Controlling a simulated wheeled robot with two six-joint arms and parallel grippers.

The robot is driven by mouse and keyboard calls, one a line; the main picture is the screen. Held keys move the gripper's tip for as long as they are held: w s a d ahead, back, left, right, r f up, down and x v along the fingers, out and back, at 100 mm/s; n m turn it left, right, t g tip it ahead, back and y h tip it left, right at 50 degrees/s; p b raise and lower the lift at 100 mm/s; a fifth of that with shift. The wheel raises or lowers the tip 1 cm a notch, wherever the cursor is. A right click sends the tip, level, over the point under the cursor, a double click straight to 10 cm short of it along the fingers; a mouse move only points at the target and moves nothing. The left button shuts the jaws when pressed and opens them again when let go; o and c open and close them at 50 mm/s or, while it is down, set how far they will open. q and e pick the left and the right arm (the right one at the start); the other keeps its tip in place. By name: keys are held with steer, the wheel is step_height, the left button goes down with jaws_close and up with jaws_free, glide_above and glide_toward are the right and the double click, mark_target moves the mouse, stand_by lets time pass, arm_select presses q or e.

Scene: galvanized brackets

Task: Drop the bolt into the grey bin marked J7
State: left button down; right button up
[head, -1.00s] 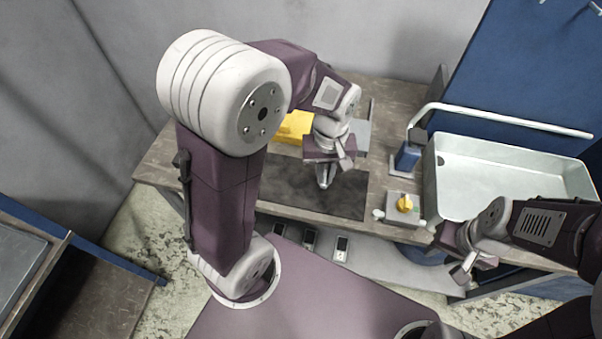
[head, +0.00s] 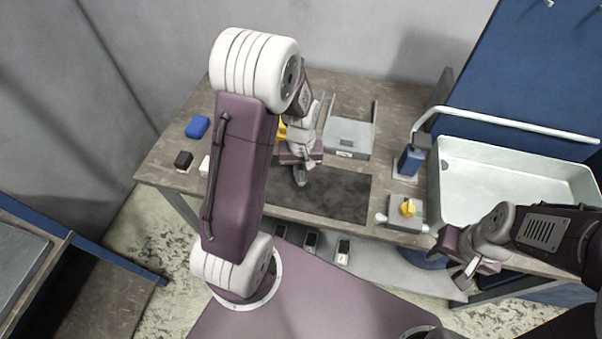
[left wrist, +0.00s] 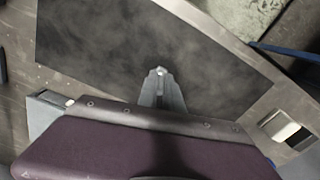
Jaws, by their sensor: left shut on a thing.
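My left gripper (head: 300,181) is over the dark mat, pointing down. In the left wrist view its fingers (left wrist: 161,76) are shut on a small bright metal piece, the bolt (left wrist: 160,70), of which only a bit shows. A grey bin (head: 349,134) stands at the back of the bench, right of and behind the left gripper. Its front has a small white label (head: 344,155), too small to read. My right gripper (head: 464,277) hangs by the bench's front right edge; its jaws are too unclear to judge.
A yellow bin (head: 282,131) is mostly hidden behind my left arm. A blue block (head: 197,127), black block (head: 183,160) and white block (head: 204,166) lie at left. A metal tray (head: 510,165), a blue dispenser (head: 411,161) and a yellow-knobbed box (head: 406,209) are at right. The dark mat (head: 340,195) is clear.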

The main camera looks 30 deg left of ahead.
arm_select(q)
steer(key=shift+s, duration=0.1)
steer(key=shift+f, duration=0.1)
steer(key=c, duration=1.5)
jaws_free()
